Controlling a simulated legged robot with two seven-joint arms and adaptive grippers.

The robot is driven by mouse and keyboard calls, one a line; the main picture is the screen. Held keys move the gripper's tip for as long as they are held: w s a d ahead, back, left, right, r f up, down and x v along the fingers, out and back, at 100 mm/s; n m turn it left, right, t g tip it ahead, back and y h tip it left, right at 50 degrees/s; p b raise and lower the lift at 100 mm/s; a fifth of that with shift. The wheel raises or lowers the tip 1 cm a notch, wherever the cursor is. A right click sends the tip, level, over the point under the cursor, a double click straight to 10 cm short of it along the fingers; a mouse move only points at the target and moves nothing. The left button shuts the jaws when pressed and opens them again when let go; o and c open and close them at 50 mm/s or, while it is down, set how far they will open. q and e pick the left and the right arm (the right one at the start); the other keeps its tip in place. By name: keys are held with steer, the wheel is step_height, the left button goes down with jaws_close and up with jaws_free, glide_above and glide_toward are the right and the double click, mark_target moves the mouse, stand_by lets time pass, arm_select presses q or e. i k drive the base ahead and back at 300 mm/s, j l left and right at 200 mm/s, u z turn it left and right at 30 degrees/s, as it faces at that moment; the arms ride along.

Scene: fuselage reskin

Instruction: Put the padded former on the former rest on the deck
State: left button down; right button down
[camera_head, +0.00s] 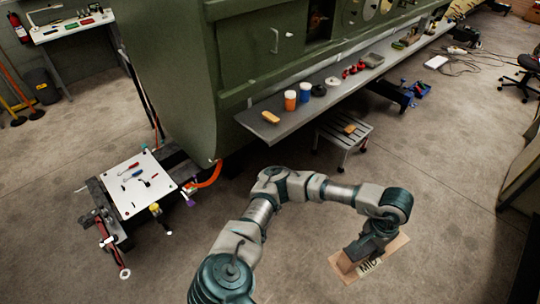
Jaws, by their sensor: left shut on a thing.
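My left arm comes up from the bottom and bends over to the right. My left gripper (368,250) points down and is shut on a tan, wood-coloured piece marked "MID" (397,244), which I take to be the padded former. The gripper covers the middle of the piece. It is in the lower right of the head view, over the bare floor and apart from the bench. The deck seems to be the long grey ledge (262,128) along the green fuselage. I cannot pick out the former rest for certain. My right gripper is not in view.
The ledge carries a tan block (270,118), an orange jar (290,101), a blue-topped jar (305,92) and several small items. A step stool (343,138) stands below it. A white-topped tool stand (139,184) is at left.

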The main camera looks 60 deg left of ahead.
mark_target(136, 191)
steer(key=j+u, duration=0.3)
steer(key=u, duration=0.15)
steer(key=j+u, duration=0.35)
steer(key=u, duration=0.15)
steer(key=j+u, duration=0.3)
steer(key=u, duration=0.15)
steer(key=i+j+u, duration=0.15)
steer(key=u, duration=0.35)
steer(key=j, duration=0.1)
